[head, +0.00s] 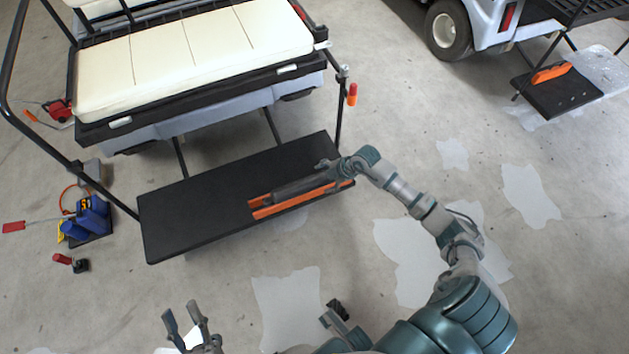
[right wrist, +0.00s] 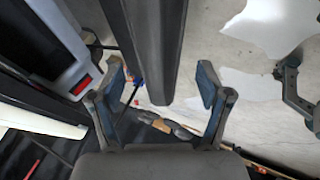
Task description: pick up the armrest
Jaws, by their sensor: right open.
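The armrest is a long dark grey bar (head: 300,187) lying along an orange holder (head: 265,212) on the black footplate (head: 185,210) of the near cart. In the right wrist view the dark bar (right wrist: 155,45) runs in between the two fingers. My right gripper (head: 331,168) is at the armrest's right end, open, with a blue-padded finger on each side of the bar in the wrist view (right wrist: 161,82). A gap shows on both sides; contact is not visible. My left gripper (head: 184,316) is open and empty, low at the left, away from the footplate.
The near cart's cream seat (head: 190,50) and black rail (head: 55,145) stand behind the footplate. Blue tools (head: 92,214) and a red-topped item (head: 62,259) lie on the floor at left. A second cart (head: 480,25) stands at upper right. Floor in front is mostly clear.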

